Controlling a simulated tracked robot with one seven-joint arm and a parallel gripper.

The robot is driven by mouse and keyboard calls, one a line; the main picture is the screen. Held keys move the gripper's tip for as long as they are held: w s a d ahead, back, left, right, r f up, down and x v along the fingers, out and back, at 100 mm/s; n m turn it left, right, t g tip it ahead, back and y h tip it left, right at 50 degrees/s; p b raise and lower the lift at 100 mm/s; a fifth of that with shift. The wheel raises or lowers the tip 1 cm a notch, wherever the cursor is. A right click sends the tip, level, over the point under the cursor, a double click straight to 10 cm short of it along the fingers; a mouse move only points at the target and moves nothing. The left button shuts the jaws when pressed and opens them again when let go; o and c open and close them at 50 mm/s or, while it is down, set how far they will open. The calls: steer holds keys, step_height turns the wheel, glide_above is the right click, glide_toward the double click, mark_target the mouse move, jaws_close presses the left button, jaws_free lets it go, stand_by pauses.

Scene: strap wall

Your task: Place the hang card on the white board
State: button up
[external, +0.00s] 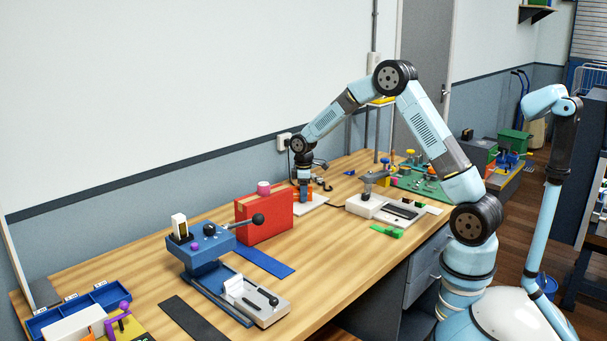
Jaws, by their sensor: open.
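My gripper (304,203) points down at the back middle of the bench, just right of the red box. Its jaws are open but small in this view. A flat white board (319,200) lies on the bench under and beside my gripper. A small orange piece (309,191) shows right by my fingers; I cannot tell whether it touches them. I cannot make out the hang card for certain; it may be hidden by my gripper or too small to tell.
A blue lever press (207,250) is at the front left. A white-and-black fixture (385,210) stands to the right. Bare wood lies in the middle front.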

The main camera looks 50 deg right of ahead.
step_height(320, 180, up, 12)
steer(key=shift+f, duration=0.1)
steer(key=s+d+r+m+t, duration=0.3)
steer(key=s+r+m, duration=0.1)
steer(key=s+r, duration=1.4)
steer(key=s+d+f+m+t, duration=0.1)
steer(key=s+m, duration=0.1)
steer(key=s, duration=1.1)
steer(key=s+d+f+m+t, duration=0.1)
steer(key=s+m, duration=0.2)
steer(key=s, duration=1)
steer(key=shift+t, duration=0.3)
